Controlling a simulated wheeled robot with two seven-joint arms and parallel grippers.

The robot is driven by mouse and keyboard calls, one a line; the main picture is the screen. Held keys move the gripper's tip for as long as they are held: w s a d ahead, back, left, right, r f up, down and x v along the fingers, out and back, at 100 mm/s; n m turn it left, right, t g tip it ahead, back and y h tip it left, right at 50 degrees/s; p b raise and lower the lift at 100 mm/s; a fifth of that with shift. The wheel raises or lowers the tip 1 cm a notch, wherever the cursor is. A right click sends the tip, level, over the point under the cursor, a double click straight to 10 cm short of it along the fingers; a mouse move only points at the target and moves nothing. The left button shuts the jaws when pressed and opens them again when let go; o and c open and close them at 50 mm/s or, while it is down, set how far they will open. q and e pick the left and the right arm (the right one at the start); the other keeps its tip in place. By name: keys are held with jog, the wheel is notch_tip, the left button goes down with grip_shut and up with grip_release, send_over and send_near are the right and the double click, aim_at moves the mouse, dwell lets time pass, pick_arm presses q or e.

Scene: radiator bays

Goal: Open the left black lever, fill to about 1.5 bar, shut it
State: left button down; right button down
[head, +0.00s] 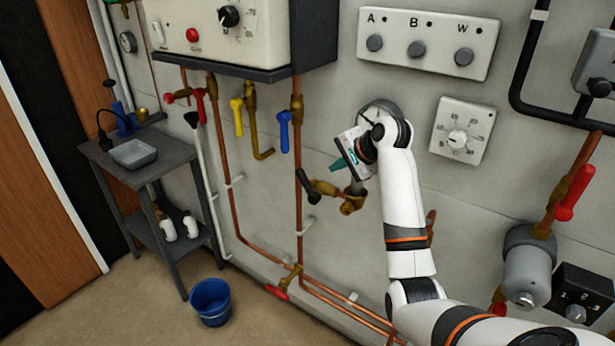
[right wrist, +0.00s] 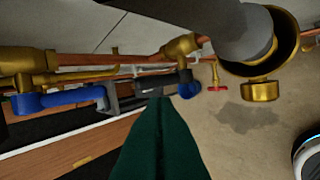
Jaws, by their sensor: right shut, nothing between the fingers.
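The left black lever (head: 308,186) sits on a brass valve (head: 326,188) beside the copper pipe and slants down to the right, across the valve body. In the right wrist view a dark lever (right wrist: 184,70) shows below a brass valve (right wrist: 181,46). My right gripper (head: 338,164), with green fingers, is shut and empty, up and to the right of the lever and apart from it. Its fingers (right wrist: 160,105) also show in the wrist view. A round gauge (head: 378,106) is partly behind my right arm; I cannot read it. My left gripper is out of view.
A blue lever (head: 284,131) and a yellow lever (head: 237,117) hang left of the gripper. A brass elbow (head: 351,203) is just below it. A red-handled valve (head: 277,292) and blue bucket (head: 211,301) are lower. A grey cart (head: 168,155) stands left.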

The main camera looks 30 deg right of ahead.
aim_at(302, 175)
jog(key=p+x, duration=0.1)
jog(key=x, duration=0.6)
jog(key=p+x, duration=0.1)
jog(key=x, duration=0.3)
jog(key=shift+w+a+r+p, duration=0.1)
jog(key=shift+w+a+p, duration=0.2)
jog(key=shift+w, duration=0.25)
jog(key=shift+d, duration=0.1)
jog(key=shift+w+a+p, duration=0.2)
jog(key=shift+w+p, duration=0.25)
jog(key=shift+w+a+p, duration=0.2)
jog(key=shift+w+p, duration=0.25)
jog(key=shift+w+a+f, duration=0.2)
jog(key=shift+w+f, duration=0.1)
jog(key=shift+w, duration=0.2)
